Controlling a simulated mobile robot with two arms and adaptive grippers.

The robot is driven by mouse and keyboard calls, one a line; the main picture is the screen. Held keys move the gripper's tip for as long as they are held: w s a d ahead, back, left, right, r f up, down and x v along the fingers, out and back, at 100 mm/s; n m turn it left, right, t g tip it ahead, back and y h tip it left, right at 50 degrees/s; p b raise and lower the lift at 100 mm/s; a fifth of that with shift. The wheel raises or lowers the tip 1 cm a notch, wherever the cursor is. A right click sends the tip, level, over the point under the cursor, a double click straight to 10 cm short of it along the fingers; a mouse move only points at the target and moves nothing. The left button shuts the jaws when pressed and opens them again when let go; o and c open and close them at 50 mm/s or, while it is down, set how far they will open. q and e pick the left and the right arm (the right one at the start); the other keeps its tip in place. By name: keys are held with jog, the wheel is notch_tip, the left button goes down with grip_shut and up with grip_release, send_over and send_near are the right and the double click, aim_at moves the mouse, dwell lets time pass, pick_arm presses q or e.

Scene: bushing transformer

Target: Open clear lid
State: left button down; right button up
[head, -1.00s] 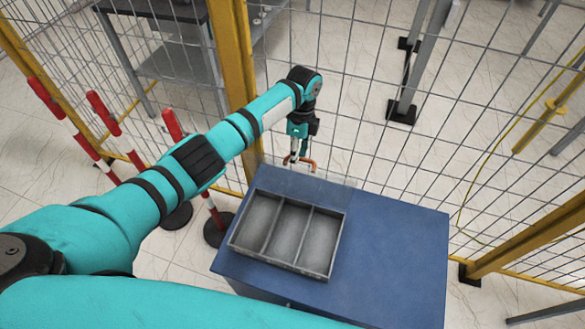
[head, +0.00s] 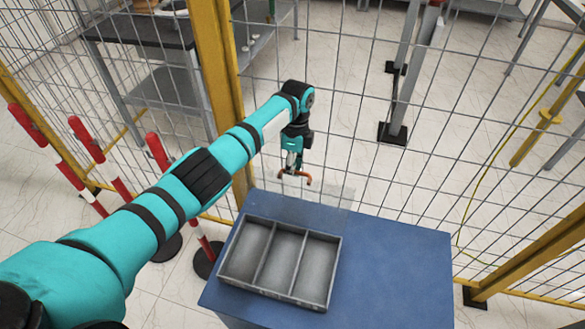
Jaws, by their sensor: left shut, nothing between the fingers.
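The grey box (head: 283,262) with three empty compartments sits on the blue cabinet (head: 390,265). Its clear lid (head: 330,196) shows as a faint see-through panel at the back edge of the box, raised so that the compartments are uncovered. My left gripper (head: 294,178) reaches in from the left, is shut and empty, and points down at the lid's upper part. I cannot tell whether it touches the lid. My right gripper is not in view.
A wire fence with yellow posts (head: 217,75) runs close behind the cabinet. Red and white posts (head: 160,152) stand at the left. A dark-topped table (head: 140,30) stands beyond the fence. The cabinet top right of the box is clear.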

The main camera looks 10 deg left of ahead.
pick_arm(q)
jog(key=c, duration=2)
grip_release()
jog(key=shift+s+f, duration=0.1)
jog(key=shift+f, duration=0.15)
jog(key=o, duration=0.6)
jog(key=shift+r, duration=0.1)
jog(key=shift+a, duration=0.1)
jog(key=shift+r, duration=0.1)
jog(key=w+r, duration=0.1)
jog(key=r, duration=0.7)
jog(key=w+r, duration=0.1)
jog(key=r, duration=0.2)
jog(key=shift+w+r, duration=0.3)
jog(key=shift+r, duration=0.1)
jog(key=shift+f, duration=0.1)
